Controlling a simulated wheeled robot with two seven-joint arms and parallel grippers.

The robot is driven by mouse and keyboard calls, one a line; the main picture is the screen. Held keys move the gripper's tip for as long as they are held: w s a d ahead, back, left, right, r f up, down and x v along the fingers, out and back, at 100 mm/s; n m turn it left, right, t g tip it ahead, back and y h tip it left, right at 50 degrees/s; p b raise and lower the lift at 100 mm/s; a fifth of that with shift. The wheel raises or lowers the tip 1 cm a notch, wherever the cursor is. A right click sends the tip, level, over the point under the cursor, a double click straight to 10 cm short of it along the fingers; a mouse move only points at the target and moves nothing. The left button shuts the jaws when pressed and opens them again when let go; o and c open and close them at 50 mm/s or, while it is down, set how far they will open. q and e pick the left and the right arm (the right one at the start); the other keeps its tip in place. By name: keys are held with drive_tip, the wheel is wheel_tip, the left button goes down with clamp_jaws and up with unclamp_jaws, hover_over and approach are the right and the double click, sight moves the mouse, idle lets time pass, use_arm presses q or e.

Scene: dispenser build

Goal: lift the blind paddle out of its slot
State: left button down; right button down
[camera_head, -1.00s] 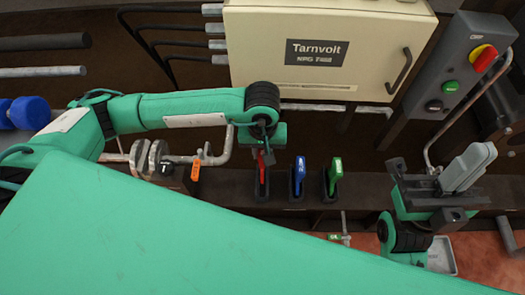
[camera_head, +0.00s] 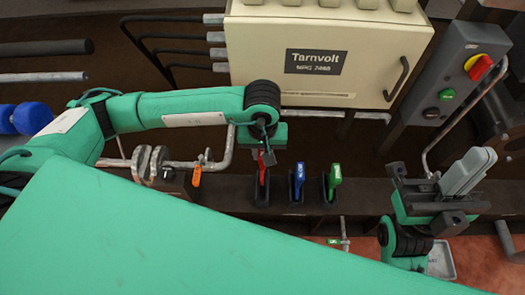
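Three upright paddle-like pieces stand in dark slotted holders in a row: a red one (camera_head: 261,170), a blue one (camera_head: 299,172) and a green one (camera_head: 335,174). No readable label shows which is the blind paddle. My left gripper (camera_head: 266,155) points down at the top of the red piece, and its dark fingers partly hide it. Whether they are shut on it cannot be made out. The lower end of the red piece is hidden in its holder (camera_head: 262,196).
A cream cabinet (camera_head: 335,80) stands behind the row. A grey control box (camera_head: 457,85) with red, green and black buttons is at upper right. Pipework with metal discs (camera_head: 150,165) and an orange tag (camera_head: 197,176) lies left of the row. A grey tray (camera_head: 441,259) sits at lower right.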

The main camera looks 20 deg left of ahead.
use_arm(q)
drive_tip(key=shift+r+p, duration=0.8)
drive_tip(key=shift+r, duration=1.5)
